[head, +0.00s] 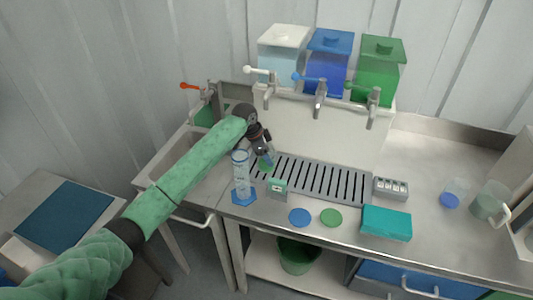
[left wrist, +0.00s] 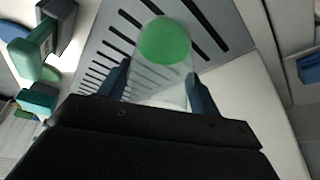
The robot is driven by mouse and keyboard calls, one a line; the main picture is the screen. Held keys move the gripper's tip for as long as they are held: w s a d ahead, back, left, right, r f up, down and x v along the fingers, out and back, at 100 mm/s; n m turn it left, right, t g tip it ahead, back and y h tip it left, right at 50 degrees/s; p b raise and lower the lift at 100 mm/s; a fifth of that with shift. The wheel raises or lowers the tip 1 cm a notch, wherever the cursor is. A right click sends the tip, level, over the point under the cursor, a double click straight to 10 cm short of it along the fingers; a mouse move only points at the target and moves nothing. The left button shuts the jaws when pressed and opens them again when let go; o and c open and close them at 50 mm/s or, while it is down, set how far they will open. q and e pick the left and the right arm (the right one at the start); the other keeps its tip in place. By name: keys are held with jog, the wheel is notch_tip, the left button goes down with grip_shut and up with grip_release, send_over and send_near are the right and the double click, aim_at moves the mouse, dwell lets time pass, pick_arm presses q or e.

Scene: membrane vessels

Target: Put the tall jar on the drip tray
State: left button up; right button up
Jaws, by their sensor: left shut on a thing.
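My left gripper (head: 264,152) is shut on a clear jar with a green round end (head: 265,163), at the left end of the drip tray. I take this for the tall jar. In the left wrist view the clear jar (left wrist: 163,72) is between the two fingers of the gripper (left wrist: 160,88), its green disc facing away. The drip tray (head: 345,187) is a grey slotted plate on the counter, and its slots show behind the jar in the left wrist view (left wrist: 112,45). I cannot tell whether the jar touches the tray. My right gripper is out of view.
A clear measuring cylinder (head: 241,172) on a blue base and a small green device (head: 277,187) stand near the tray's left front. Blue (head: 300,217) and green (head: 331,217) discs and a teal box (head: 386,223) lie in front. Taps (head: 320,95) overhang behind.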

pick_arm(q)
jog(key=o, duration=1)
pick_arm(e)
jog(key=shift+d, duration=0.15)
pick_arm(q)
jog(key=shift+r, duration=0.1)
jog(key=shift+a+r, duration=0.1)
jog(key=shift+r, duration=0.1)
jog(key=b+v, duration=0.4)
jog(key=v, duration=0.7)
jog(key=shift+s+r, duration=0.1)
jog(key=shift+r, duration=0.15)
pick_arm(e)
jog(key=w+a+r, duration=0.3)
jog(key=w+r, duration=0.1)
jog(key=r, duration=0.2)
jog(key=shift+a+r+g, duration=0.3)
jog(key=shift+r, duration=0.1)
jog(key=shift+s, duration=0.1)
